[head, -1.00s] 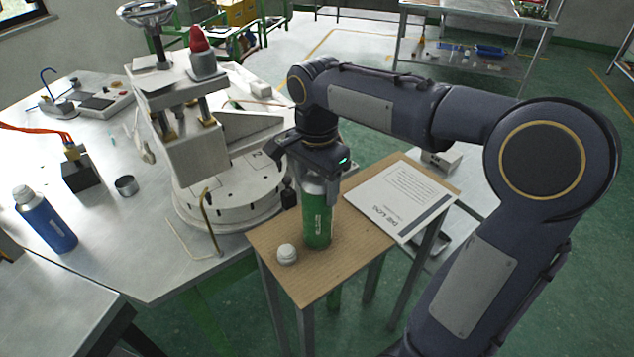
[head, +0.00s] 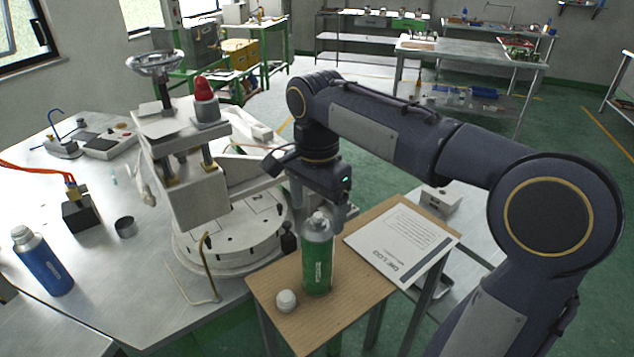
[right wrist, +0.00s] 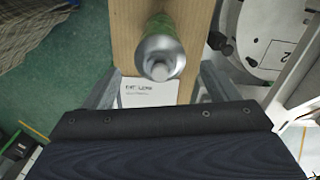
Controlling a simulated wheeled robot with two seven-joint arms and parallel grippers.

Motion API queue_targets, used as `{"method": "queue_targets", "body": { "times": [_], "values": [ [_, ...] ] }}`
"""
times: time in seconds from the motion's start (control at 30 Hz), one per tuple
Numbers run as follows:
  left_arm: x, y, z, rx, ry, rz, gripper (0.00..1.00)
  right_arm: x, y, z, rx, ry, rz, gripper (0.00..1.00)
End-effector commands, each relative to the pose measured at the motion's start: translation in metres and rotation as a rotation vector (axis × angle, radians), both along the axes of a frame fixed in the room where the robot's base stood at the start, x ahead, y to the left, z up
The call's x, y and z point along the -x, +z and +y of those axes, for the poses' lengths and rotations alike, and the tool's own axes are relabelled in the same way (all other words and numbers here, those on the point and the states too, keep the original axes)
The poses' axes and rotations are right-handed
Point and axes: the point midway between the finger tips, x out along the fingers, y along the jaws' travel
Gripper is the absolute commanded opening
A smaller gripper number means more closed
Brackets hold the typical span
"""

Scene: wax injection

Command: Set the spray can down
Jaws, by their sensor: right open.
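The green spray can (head: 317,262) with a silver top stands upright on the small wooden-topped table (head: 345,322). In the right wrist view the can (right wrist: 161,55) is seen from above, its round silver top facing the camera. My right gripper (head: 321,203) is open and empty, just above the can's top. Its two fingers show at either side in the right wrist view, apart from the can. My left gripper is not in view.
A white cap (head: 286,300) sits left of the can, and a printed sheet (head: 402,243) lies behind it to the right. The wax machine (head: 187,190) stands close on the left. A blue bottle (head: 42,262) stands on the metal workbench (head: 130,280).

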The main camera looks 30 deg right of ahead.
Motion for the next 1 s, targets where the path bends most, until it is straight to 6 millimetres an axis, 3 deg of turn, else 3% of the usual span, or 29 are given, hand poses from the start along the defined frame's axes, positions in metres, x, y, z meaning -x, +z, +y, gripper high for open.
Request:
{"method": "queue_targets", "body": {
  "times": [0.1,0.23,0.4,0.57,0.67,0.77,1.0],
  "values": [
    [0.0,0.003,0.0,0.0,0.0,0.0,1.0,-0.001,0.027,0.0,-0.001,0.001,-0.003,0.81],
    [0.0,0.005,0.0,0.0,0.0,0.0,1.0,-0.001,0.048,0.0,0.0,0.001,-0.001,0.81],
    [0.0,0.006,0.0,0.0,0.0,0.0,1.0,0.0,0.062,0.0,0.0,0.0,0.0,0.81],
    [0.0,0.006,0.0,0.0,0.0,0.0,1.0,0.002,0.063,0.0,-0.002,0.009,-0.001,0.81],
    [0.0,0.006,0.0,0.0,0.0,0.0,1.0,0.014,0.057,-0.001,-0.024,0.085,-0.028,0.81],
    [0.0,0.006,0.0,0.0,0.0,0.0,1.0,0.041,0.041,0.0,-0.068,0.261,-0.099,0.81],
    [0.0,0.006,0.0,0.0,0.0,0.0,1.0,0.125,-0.031,0.028,-0.113,0.79,-0.399,0.81]
  ]
}}
